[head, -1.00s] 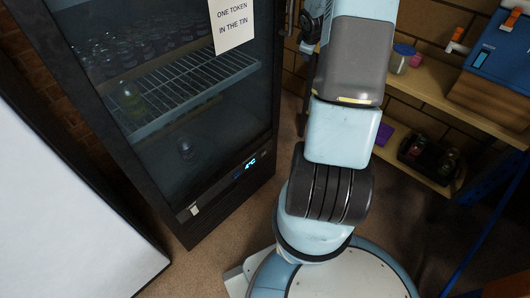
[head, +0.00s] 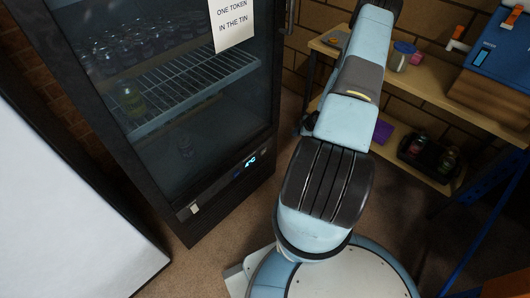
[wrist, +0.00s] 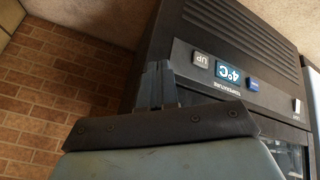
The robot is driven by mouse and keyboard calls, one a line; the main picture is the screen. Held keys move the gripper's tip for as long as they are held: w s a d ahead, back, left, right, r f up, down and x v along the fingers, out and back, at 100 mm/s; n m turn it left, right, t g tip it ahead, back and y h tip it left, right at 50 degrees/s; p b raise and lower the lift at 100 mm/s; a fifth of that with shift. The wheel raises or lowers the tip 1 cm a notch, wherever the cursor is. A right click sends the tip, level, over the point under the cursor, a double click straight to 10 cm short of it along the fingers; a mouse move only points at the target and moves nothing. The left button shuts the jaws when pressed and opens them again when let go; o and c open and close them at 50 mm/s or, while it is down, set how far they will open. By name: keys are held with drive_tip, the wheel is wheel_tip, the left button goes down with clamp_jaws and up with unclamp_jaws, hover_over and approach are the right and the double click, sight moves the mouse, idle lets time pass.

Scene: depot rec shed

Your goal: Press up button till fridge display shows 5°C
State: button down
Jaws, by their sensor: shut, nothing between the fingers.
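The dark fridge (head: 225,200) stands left of my arm. Its lit display (head: 251,162) reads 4°C. In the wrist view the fridge panel is upside down; the display (wrist: 229,73) again reads 4°C. A grey button marked UP (wrist: 201,60) sits left of the display there, and a blue button (wrist: 253,84) sits on the display's other side. My gripper (wrist: 156,68) is shut and empty, its fingertips left of the UP button in the picture. I see no contact with the button; the exact gap cannot be told. In the head view my gripper is out of frame.
A paper sign (head: 232,20) hangs on the fridge's glass door. A white switch (wrist: 297,106) sits farther along the panel. Wooden shelves (head: 430,80) stand right of my arm, with a blue cooler box (head: 497,45) on top. A white panel (head: 65,200) stands at left.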

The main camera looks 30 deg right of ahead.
drive_tip(key=s+a+f+y, duration=0.1)
drive_tip(key=s+a+f, duration=0.2)
drive_tip(key=a+f, duration=0.2)
drive_tip(key=s+a+f+t+y, duration=0.1)
drive_tip(key=s+a+f+y, duration=0.1)
drive_tip(key=f, duration=0.5)
drive_tip(key=s+a, duration=0.1)
drive_tip(key=a, duration=0.1)
drive_tip(key=shift+s+a+f, duration=0.2)
drive_tip(key=shift+a+f, duration=0.05)
drive_tip(key=shift+a, duration=0.15)
drive_tip(key=w+a, duration=0.3)
drive_tip(key=w, duration=0.5)
drive_tip(key=shift+w, duration=0.2)
drive_tip(key=shift+w+a+r, duration=0.1)
drive_tip(key=shift+w+a, duration=0.2)
drive_tip(key=shift+w, duration=0.3)
idle(2.1)
drive_tip(key=shift+s+d, duration=0.1)
idle(0.3)
drive_tip(key=shift+s+d, duration=0.2)
drive_tip(key=shift+s, duration=0.45)
drive_tip(key=shift+s, duration=0.1)
drive_tip(key=s, duration=0.1)
drive_tip(key=s+d, duration=0.1)
drive_tip(key=s, duration=0.2)
drive_tip(key=shift+s+d, duration=0.3)
drive_tip(key=shift+d, duration=0.05)
